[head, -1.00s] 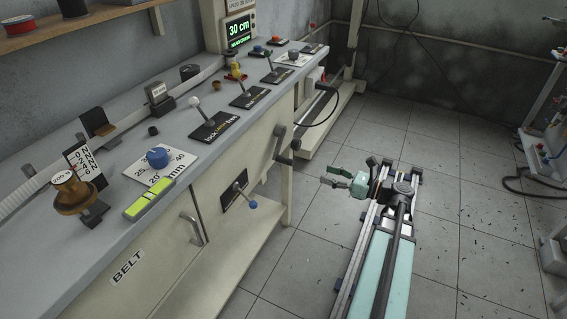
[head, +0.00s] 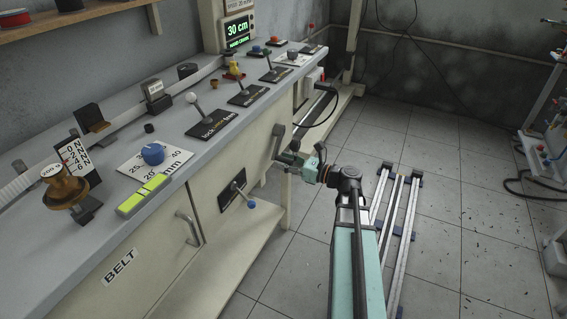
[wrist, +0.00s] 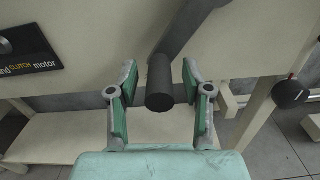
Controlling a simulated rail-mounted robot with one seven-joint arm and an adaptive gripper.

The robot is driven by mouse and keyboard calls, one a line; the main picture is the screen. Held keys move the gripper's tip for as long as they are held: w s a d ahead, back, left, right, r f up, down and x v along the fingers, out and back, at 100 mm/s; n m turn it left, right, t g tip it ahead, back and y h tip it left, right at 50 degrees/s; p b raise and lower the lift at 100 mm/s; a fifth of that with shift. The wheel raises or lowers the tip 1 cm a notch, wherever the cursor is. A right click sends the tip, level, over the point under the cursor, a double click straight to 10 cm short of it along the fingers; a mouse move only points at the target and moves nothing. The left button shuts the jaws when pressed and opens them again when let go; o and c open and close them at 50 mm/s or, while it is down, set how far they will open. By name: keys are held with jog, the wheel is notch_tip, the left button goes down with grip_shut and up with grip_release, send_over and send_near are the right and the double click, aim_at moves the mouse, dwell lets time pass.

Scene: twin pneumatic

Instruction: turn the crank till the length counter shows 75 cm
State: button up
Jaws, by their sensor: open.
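The length counter (head: 238,31) at the back of the bench shows 30 cm in green, with a smaller line reading HAND CRANK below it. The crank (head: 278,137) is on the front face of the bench. In the wrist view its grey arm (wrist: 187,32) slopes down to a black cylindrical handle (wrist: 160,84). My gripper (head: 291,158) is at the crank. In the wrist view my gripper (wrist: 158,88) is open, with one green-padded finger on each side of the handle.
A blue-knobbed lever (head: 250,204) projects from the front panel, left of my gripper. A black ball knob (wrist: 291,91) shows at the right in the wrist view.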

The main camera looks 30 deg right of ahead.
jog(key=shift+w+a, duration=0.15)
jog(key=shift+w, duration=0.05)
grip_shut()
jog(key=shift+a+r+p, duration=0.1)
jog(key=shift+r+p, duration=0.05)
jog(key=shift+p, duration=0.3)
